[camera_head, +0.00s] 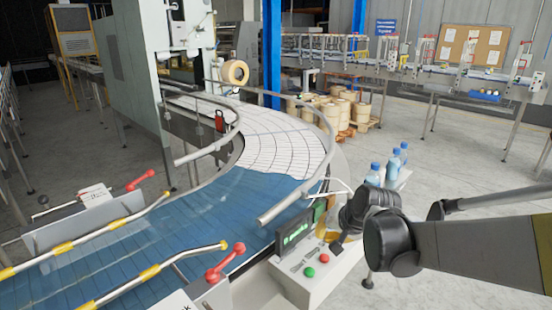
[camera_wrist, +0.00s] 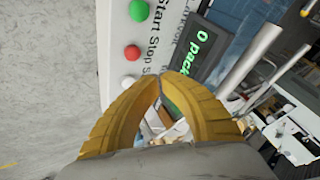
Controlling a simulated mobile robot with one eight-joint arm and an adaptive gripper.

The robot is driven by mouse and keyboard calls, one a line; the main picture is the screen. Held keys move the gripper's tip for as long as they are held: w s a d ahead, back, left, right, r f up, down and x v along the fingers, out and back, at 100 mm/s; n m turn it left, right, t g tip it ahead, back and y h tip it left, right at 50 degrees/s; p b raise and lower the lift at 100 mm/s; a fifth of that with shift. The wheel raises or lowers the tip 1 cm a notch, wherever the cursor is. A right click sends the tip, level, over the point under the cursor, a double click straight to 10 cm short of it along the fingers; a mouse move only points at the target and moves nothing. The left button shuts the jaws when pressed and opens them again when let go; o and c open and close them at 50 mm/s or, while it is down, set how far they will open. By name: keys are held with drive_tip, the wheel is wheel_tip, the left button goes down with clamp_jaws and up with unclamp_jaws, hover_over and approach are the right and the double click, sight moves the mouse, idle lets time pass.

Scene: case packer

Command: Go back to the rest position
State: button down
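My gripper (camera_wrist: 161,78) has two curved yellow fingers. In the wrist view their tips meet, with nothing seen held between them. In the head view my arm reaches in from the right, and its dark wrist end is over the control box (camera_head: 290,283) beside the conveyor. The fingers are only partly visible there, mostly hidden by the wrist. The box has a green button (camera_head: 310,271), a red button (camera_head: 324,258) and a display (camera_head: 294,235) with green text. In the wrist view, the green button (camera_wrist: 139,10) and red button (camera_wrist: 132,52) are beyond the fingertips, to the left.
A curved conveyor (camera_head: 225,195) with metal guide rails (camera_head: 300,200) runs left of the box. Blue-capped bottles (camera_head: 375,175) stand close behind my wrist. Rolls on a pallet (camera_head: 340,108) and another conveyor line (camera_head: 400,68) are farther back. Open floor (camera_head: 460,160) lies at right.

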drive_tip(key=s+f+n+b, duration=0.1)
drive_tip(key=s+f+b, duration=0.3)
drive_tip(key=s, duration=0.3)
drive_tip(key=s+d+f+n+h+b, duration=0.1)
drive_tip(key=s+f+n+b, duration=0.1)
drive_tip(key=s+f+b, duration=0.2)
drive_tip(key=s+f+n+h+b, duration=0.1)
drive_tip(key=s+f+b, duration=0.3)
drive_tip(key=s+b, duration=0.3)
drive_tip(key=s, duration=0.5)
drive_tip(key=shift+d+n, duration=0.3)
drive_tip(key=shift+n, duration=0.1)
drive_tip(key=shift+s+r, duration=0.1)
drive_tip(key=shift+s, duration=0.05)
